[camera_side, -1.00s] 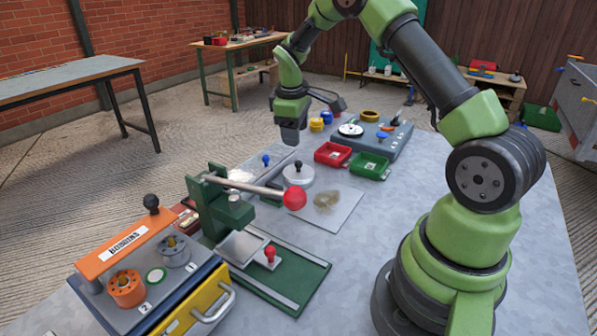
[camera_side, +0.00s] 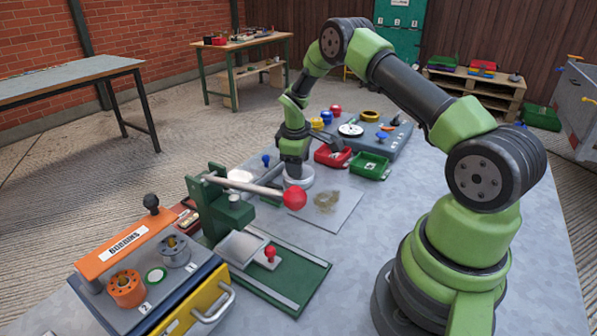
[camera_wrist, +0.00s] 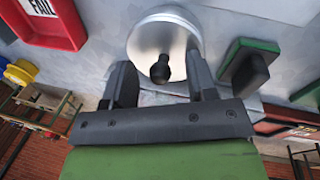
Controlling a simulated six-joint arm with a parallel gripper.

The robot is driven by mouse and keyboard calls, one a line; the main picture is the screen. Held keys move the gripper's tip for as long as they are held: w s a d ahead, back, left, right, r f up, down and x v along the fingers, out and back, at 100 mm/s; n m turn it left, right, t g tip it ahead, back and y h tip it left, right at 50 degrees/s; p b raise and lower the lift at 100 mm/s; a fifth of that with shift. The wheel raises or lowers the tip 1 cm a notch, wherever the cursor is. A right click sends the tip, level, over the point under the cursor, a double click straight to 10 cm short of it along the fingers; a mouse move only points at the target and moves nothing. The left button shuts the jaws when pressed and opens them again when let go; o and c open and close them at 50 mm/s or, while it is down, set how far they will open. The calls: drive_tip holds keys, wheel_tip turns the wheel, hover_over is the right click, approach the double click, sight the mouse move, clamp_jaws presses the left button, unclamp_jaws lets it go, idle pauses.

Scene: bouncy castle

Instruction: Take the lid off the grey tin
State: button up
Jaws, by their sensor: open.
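The grey tin (camera_side: 299,180) stands on the table in the middle of the side view, with my gripper (camera_side: 293,165) right over it and hiding most of its lid. In the wrist view the round silvery lid (camera_wrist: 152,38) shows with its dark knob (camera_wrist: 160,70) upright on top. My gripper (camera_wrist: 160,82) is open there, one finger on each side of the knob. I cannot tell whether the fingers touch the lid.
A green lever press (camera_side: 228,208) with a red-knobbed lever stands just left and in front of the tin. Red (camera_side: 330,157) and green (camera_side: 370,168) bins lie behind it to the right. A flat plate with a brownish patch (camera_side: 327,201) lies to the right.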

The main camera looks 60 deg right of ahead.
clamp_jaws()
